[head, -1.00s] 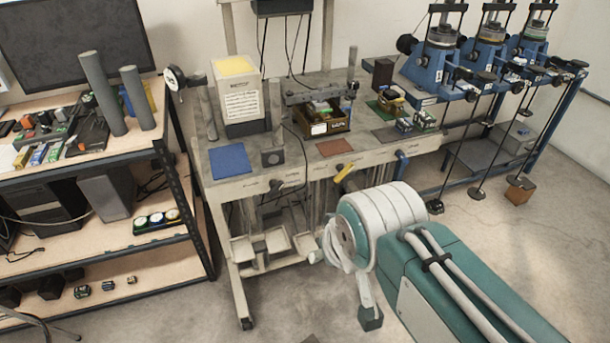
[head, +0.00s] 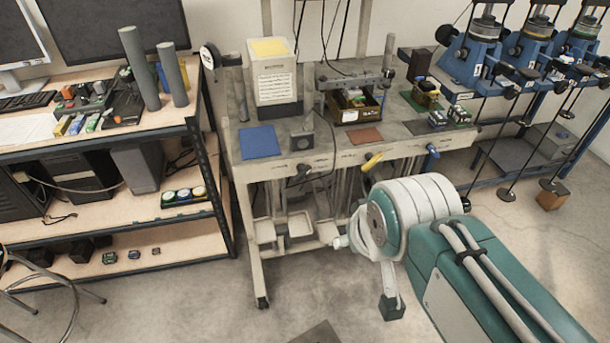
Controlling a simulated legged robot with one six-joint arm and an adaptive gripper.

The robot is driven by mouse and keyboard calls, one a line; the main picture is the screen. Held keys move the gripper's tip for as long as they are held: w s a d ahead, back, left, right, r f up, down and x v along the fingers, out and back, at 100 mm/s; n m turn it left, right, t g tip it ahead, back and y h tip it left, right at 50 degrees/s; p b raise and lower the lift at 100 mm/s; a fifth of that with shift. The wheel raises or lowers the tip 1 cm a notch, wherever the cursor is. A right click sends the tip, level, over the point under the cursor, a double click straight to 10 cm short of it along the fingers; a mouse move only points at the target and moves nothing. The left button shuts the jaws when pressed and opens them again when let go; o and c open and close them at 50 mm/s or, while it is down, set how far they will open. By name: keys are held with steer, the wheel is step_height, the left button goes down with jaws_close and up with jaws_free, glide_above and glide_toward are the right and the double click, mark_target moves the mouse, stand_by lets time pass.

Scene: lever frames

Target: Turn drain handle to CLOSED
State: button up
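Three lever handles show along the front of the grey workbench (head: 225,150). A black handle (head: 300,174) is at the left, a yellow handle (head: 372,162) is near the middle, and a blue handle (head: 433,151) is at the right. I see no readable label that tells which is the drain handle or its CLOSED mark. The yellow handle slants up to the right; the blue one looks closer to upright. My green and white arm is at the lower right, in front of the bench.
A shelf (head: 30,163) with boxes and monitors stands at the left. Blue machines (head: 470,60) on a blue frame stand at the right. A stool (head: 45,285) is at the lower left. Open floor (head: 190,305) lies in front of the shelf and bench.

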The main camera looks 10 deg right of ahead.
steer(key=shift+w, duration=0.1)
steer(key=w+f+m+t, duration=0.2)
steer(key=w+f+t, duration=0.15)
steer(key=w, duration=0.75)
steer(key=w+f+m+t, duration=0.2)
steer(key=w+f, duration=0.3)
steer(key=w, duration=0.5)
steer(key=m+t, duration=0.2)
steer(key=t, duration=0.1)
glide_toward(304, 176)
step_height(304, 176, up, 3)
step_height(304, 176, down, 6)
steer(key=m+t, duration=0.3)
steer(key=t, duration=0.1)
steer(key=w, duration=1)
steer(key=shift+w+f, duration=0.15)
steer(key=shift+w, duration=0.05)
jaws_close()
